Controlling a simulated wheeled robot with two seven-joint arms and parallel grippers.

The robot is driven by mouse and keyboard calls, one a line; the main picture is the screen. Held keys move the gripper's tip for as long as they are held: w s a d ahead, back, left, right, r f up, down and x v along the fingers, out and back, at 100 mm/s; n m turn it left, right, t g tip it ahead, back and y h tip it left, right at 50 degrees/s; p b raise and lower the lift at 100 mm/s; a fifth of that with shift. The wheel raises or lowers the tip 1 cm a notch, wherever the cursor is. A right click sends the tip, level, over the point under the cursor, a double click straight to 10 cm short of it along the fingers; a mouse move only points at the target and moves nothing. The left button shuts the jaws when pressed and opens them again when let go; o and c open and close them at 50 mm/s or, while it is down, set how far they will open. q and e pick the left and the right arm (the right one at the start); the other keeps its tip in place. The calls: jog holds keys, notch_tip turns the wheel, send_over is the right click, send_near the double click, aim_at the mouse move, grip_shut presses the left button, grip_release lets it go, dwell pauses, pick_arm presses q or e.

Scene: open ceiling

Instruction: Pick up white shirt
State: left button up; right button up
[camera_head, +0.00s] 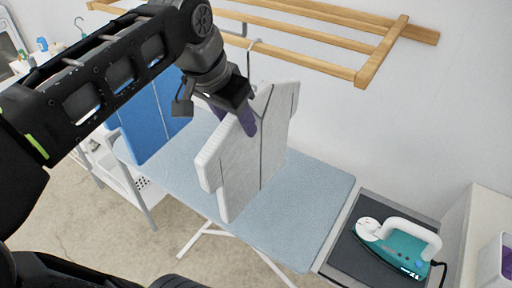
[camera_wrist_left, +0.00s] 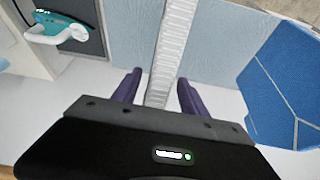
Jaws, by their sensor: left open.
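The white shirt (camera_head: 257,146) hangs upright from a hanger under the wooden rack, over the light blue ironing board (camera_head: 300,205). My left gripper (camera_head: 250,122) is at the shirt's upper left edge in the head view. In the left wrist view the open purple fingers (camera_wrist_left: 158,92) stand on either side of the shirt's thin edge (camera_wrist_left: 172,50), with gaps visible on both sides. My right gripper is not in view.
A blue shirt (camera_head: 152,118) hangs left of the white one. A teal iron (camera_head: 394,248) rests on a dark pad at the right. The wooden rack (camera_head: 372,68) runs along the wall above. A white cart (camera_head: 130,190) stands at the left.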

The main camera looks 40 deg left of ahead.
pick_arm(q)
jog(key=shift+p+x, duration=0.6)
jog(key=shift+x, duration=2)
jog(key=shift+w+r, duration=0.1)
jog(key=shift+w, duration=0.1)
jog(key=shift+c, duration=0.2)
grip_shut()
